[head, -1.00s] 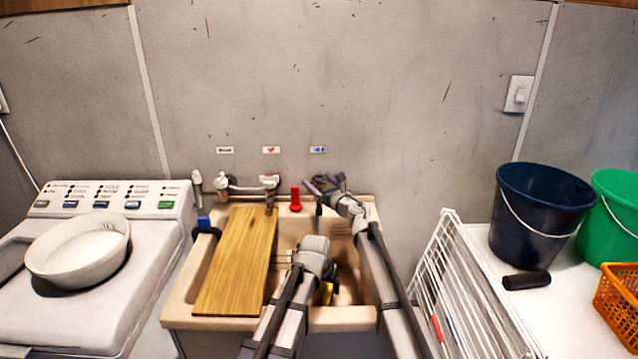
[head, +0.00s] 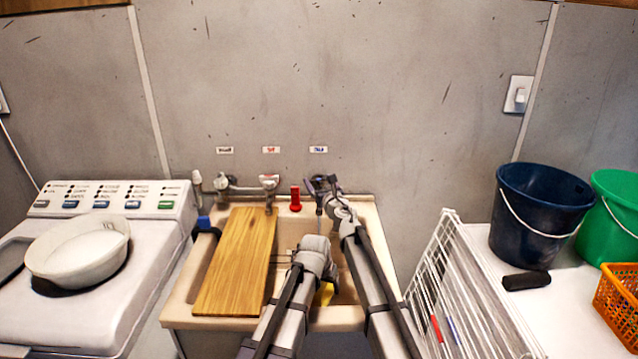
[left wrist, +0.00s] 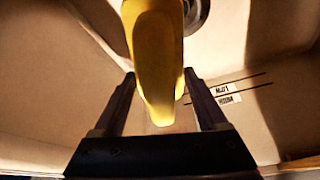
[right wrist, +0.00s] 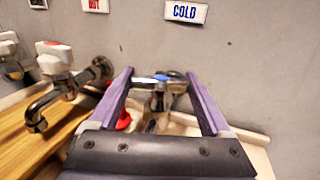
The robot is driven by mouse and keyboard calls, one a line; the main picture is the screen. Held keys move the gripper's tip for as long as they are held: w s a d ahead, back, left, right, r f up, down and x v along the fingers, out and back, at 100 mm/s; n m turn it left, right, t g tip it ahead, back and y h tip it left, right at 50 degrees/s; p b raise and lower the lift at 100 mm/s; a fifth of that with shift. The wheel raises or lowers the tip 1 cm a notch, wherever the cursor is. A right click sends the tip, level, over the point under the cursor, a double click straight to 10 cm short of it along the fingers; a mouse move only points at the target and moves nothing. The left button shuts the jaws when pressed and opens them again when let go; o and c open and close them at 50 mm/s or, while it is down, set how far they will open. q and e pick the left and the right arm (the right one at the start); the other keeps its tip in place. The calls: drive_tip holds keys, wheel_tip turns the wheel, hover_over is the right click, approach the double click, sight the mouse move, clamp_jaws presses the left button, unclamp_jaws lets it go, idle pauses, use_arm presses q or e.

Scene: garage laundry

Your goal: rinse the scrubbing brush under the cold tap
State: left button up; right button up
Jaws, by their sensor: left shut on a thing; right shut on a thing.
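The yellow scrubbing brush (left wrist: 155,60) is between the fingers of my left gripper (left wrist: 158,95), down in the sink basin (left wrist: 70,70). In the head view only a bit of its yellow shows beneath my left wrist; its bristles are hidden. The cold tap (right wrist: 165,85), with a blue cap, is on the wall side under the COLD label (right wrist: 186,12). My right gripper (right wrist: 163,80) is shut on its handle. The tap also shows in part behind my right gripper in the head view (head: 322,186). I cannot tell whether water runs.
A wooden board (head: 235,262) covers the sink's left part. Another tap (right wrist: 55,75) stands left of the cold one, and a red object (head: 295,200) is between them. A white wire rack (head: 455,290) stands right of the sink; a washing machine (head: 110,310) is at left.

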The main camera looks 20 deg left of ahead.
idle(0.3)
drive_tip(key=o, duration=1.2)
drive_tip(key=shift+c, duration=0.2)
drive_tip(key=shift+s, duration=0.1)
drive_tip(key=v, duration=1.2)
use_arm(q)
drive_tip(key=shift+r, duration=0.1)
